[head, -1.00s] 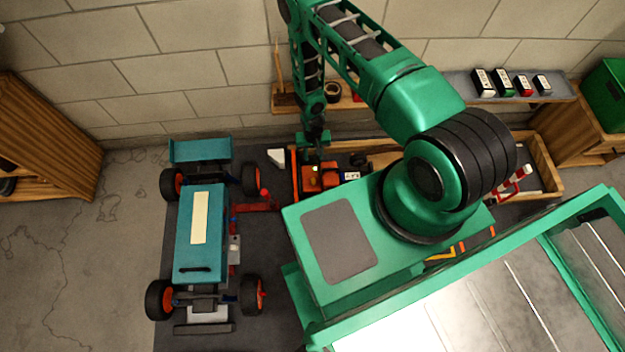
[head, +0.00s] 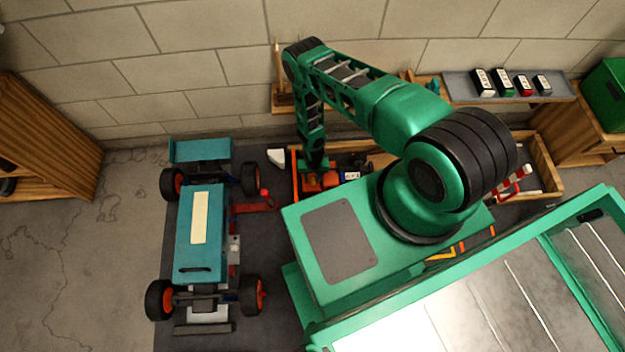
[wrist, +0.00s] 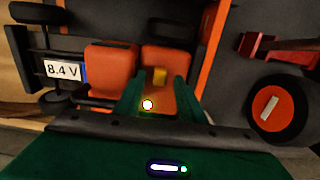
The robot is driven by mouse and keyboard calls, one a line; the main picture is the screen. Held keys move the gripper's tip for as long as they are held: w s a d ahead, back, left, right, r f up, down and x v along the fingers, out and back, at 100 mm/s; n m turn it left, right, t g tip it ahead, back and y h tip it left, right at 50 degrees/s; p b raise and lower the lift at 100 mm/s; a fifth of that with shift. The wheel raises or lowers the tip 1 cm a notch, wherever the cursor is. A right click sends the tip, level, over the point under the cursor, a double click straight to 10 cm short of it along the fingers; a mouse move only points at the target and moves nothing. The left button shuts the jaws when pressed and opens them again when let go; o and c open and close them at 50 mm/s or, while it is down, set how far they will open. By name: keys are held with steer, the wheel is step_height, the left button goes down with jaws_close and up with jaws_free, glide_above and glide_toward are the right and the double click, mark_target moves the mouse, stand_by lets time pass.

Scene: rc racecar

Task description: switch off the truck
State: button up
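A larger teal racecar (head: 200,235) with orange-hubbed wheels stands to the left on the mat. A red jack-like tool (head: 262,202) is between them. A wooden crate (head: 545,165) and a shelf with small boxes (head: 465,85) are at right. The wall is close behind.

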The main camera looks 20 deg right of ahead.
steer(key=shift+f, duration=0.75)
jaws_close()
steer(key=shift+w+a, duration=0.25)
steer(key=shift+a, duration=0.45)
steer(key=shift+w+a, duration=0.2)
steer(key=shift+a, duration=0.5)
jaws_free()
steer(key=shift+r, duration=0.1)
step_height(320, 180, up, 10)
steer(key=shift+r, duration=0.25)
